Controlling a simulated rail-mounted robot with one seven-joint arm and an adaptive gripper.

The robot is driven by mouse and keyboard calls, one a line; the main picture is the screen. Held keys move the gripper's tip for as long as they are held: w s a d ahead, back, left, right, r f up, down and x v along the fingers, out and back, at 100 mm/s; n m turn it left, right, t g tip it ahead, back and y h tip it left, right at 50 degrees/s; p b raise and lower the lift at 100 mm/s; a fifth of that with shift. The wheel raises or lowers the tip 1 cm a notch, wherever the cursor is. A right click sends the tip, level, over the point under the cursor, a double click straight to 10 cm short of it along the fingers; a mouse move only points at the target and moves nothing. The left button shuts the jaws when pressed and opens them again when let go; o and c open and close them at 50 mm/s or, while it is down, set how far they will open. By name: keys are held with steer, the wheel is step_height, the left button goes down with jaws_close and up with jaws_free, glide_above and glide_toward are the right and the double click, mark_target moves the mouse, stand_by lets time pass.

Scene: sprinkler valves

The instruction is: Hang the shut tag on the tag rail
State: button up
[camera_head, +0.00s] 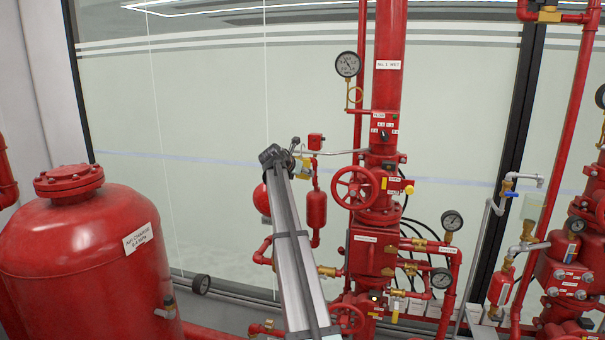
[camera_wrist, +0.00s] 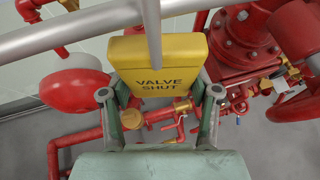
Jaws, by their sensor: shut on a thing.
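The yellow tag (camera_wrist: 158,60) reads "VALVE SHUT" and sits between the two fingers of my gripper (camera_wrist: 160,93), which is shut on it. In the head view, a bit of the yellow tag (camera_head: 305,164) shows beside my gripper (camera_head: 290,153), left of the red valve column. The grey tag rail (camera_wrist: 70,35) crosses the top of the wrist view, just beyond the tag's top edge. A thin grey bar comes down in front of the tag's upper middle; I cannot tell whether it touches. The rail also shows in the head view (camera_head: 342,152), running from the column towards my gripper.
A red handwheel (camera_head: 355,187) and the valve column (camera_head: 373,250) stand right of my gripper. A red bell (camera_wrist: 75,88) is close on the left in the wrist view. A large red tank (camera_head: 90,250) fills the lower left. Glass panels stand behind.

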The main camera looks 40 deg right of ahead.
steer(key=shift+f, duration=1.15)
stand_by(0.9)
steer(key=o, duration=1.2)
steer(key=shift+r, duration=0.1)
